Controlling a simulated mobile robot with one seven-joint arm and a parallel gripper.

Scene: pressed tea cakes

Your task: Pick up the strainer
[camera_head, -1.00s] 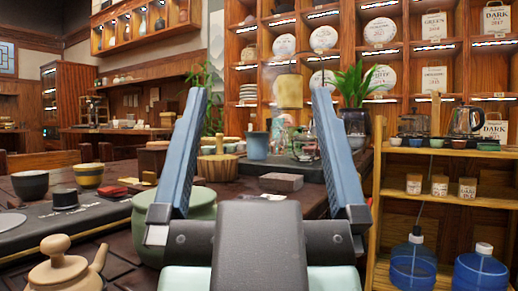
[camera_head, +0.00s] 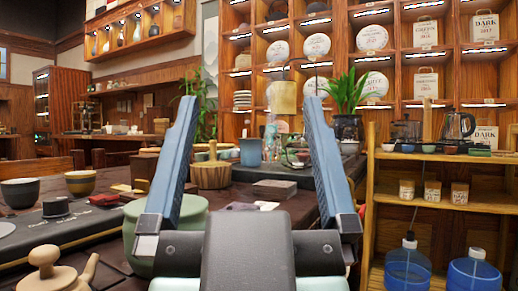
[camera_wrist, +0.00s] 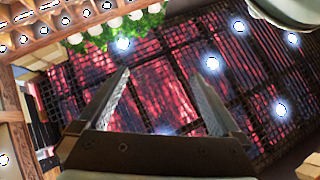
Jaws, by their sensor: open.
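I cannot make out a strainer for certain in either view. My gripper (camera_head: 250,100) is open and empty in the head view, its two blue fingers raised and spread in front of the table (camera_head: 300,205). In the wrist view the open fingers (camera_wrist: 158,76) point at a dark grid with red patches and bright lights, with nothing between them. My gripper hides part of the tabletop.
A green pot (camera_head: 195,218) stands close behind my left finger. A clay teapot (camera_head: 45,272) and dark cups (camera_head: 22,192) are at left. A wooden tub (camera_head: 210,175) and dark block (camera_head: 274,189) sit farther back. A wooden shelf (camera_head: 400,205) with water bottles (camera_head: 408,267) stands at right.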

